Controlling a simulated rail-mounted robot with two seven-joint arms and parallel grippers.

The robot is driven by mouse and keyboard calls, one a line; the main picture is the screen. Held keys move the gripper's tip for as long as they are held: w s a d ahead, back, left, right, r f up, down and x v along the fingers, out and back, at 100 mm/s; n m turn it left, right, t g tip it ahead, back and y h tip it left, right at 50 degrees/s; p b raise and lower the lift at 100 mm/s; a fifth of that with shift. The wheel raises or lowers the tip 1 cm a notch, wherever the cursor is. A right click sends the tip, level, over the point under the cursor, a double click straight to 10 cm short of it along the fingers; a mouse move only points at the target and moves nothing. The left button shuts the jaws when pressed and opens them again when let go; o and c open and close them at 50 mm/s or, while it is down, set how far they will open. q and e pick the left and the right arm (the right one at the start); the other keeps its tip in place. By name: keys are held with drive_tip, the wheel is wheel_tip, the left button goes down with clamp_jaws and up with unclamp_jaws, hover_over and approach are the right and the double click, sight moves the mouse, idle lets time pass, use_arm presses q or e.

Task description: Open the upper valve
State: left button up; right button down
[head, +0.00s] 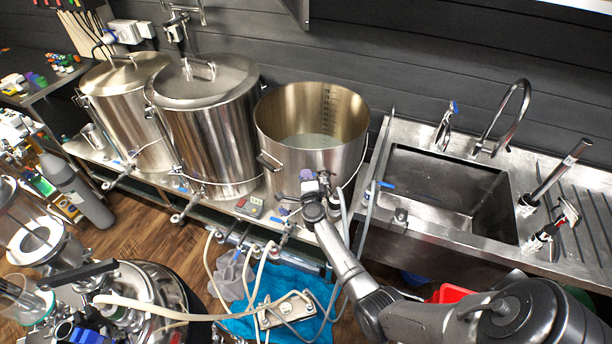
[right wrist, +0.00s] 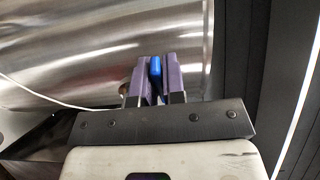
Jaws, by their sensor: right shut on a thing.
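My right gripper (head: 311,184) reaches up to the front wall of the open steel pot (head: 282,165). In the right wrist view, its two purple fingers (right wrist: 155,82) are shut on a slim blue valve handle (right wrist: 155,70), with one finger on each side. The handle lies close to the pot's shiny wall (right wrist: 60,65). The valve's body is hidden behind my gripper and wrist in the head view, so how far it is turned cannot be told. My left gripper is not in view.
Two lidded steel kettles (head: 208,130) (head: 128,105) stand left of the pot. A steel sink (head: 440,195) is at right. Pale hoses (head: 210,265), lower blue-handled valves and a pump (head: 288,308) on a blue cloth (head: 240,325) crowd the space below the pot.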

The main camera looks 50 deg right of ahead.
drive_tip(key=c, duration=1.2)
unclamp_jaws()
drive_tip(key=shift+w+d+f+m+g+h+b, duration=0.2)
drive_tip(key=shift+w+m+g+h+b, duration=0.1)
drive_tip(key=shift+m+g+h+b, duration=0.35)
drive_tip(key=shift+s+a+r+g+h, duration=0.15)
drive_tip(key=shift+a+g+h, duration=0.1)
drive_tip(key=p+v, duration=0.1)
drive_tip(key=v, duration=1.2)
drive_tip(key=w+a+r+n+t+y, duration=0.2)
drive_tip(key=w+a+n+t+y, duration=0.35)
drive_tip(key=a+n+y, duration=0.4)
drive_tip(key=s+a+r+n+g+y, duration=0.1)
drive_tip(key=a+r+n+g+y, duration=0.1)
drive_tip(key=a+n+y, duration=0.2)
drive_tip(key=s+a+r+n+g+y, duration=0.2)
drive_tip(key=a+n+y, duration=0.2)
drive_tip(key=n, duration=0.5)
drive_tip(key=shift+a+r+n+g+y, duration=0.2)
drive_tip(key=shift+a+n+g+y, duration=0.15)
drive_tip(key=shift+a, duration=0.35)
